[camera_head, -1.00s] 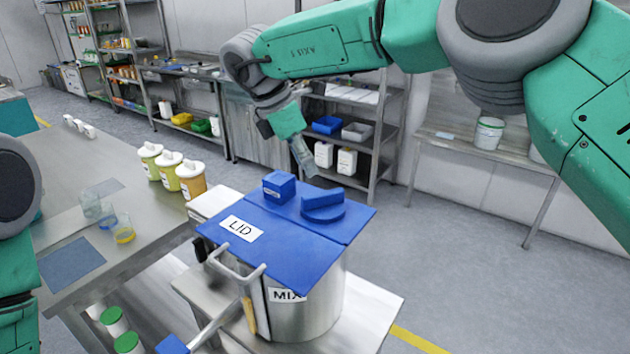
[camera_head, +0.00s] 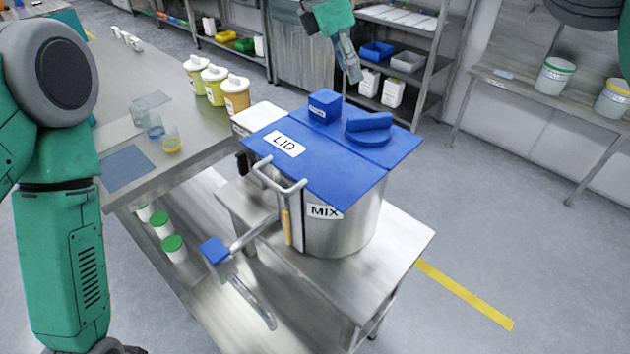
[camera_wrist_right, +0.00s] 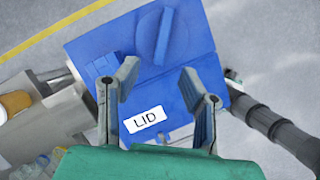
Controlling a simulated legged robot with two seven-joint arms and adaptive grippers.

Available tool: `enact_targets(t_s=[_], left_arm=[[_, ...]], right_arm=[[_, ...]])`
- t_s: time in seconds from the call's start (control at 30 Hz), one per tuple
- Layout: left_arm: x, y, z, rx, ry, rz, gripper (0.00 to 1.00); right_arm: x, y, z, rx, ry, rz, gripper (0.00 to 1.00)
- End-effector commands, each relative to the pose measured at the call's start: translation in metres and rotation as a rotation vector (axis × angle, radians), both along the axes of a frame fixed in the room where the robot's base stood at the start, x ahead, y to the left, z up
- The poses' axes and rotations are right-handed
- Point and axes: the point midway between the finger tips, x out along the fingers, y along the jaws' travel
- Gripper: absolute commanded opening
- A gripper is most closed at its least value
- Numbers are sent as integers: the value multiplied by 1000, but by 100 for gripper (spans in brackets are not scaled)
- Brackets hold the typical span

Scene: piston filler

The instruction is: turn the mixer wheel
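The mixer is a steel pot (camera_head: 345,225) labelled MIX, under a flat blue lid (camera_head: 350,172) labelled LID. On the lid sits a blue round wheel with a raised bar (camera_head: 368,130); it also shows at the top of the right wrist view (camera_wrist_right: 163,38). A blue block (camera_head: 324,106) sits beside it. My right gripper (camera_head: 350,68) is above and behind the lid, apart from the wheel. In the right wrist view its fingers (camera_wrist_right: 159,80) are spread and empty over the lid. My left arm stands at the left; its gripper is out of view.
A lever with a blue end (camera_head: 214,250) sticks out in front of the pot. The pot stands on a steel table (camera_head: 400,250). At left, a bench (camera_head: 190,138) holds yellow and orange tubs (camera_head: 213,85) and beakers. Shelves (camera_head: 425,100) stand behind. Floor is free at right.

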Motion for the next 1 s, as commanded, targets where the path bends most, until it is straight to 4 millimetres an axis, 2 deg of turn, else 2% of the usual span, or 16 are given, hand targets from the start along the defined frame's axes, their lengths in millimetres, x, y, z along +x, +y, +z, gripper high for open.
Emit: enact_targets(t_s=[0.27, 0.5, 0.6, 0.77, 1.0], left_arm=[[0, 0, 1, 0, 1, 0, 40], [0, 0, 15, 0, 1, 0, 40], [0, 0, 17, 0, 0, 0, 40], [0, 0, 17, 0, 1, 0, 40], [0, 0, 23, 0, 0, 0, 40]], right_arm=[[0, 1, 1, -1, 0, 1, 36], [-4, 3, 17, -9, 0, 3, 36], [-3, 2, 18, -4, -2, 0, 36], [-2, -4, 2, -3, 3, 0, 36], [1, -24, -44, -2, 5, -1, 36]])
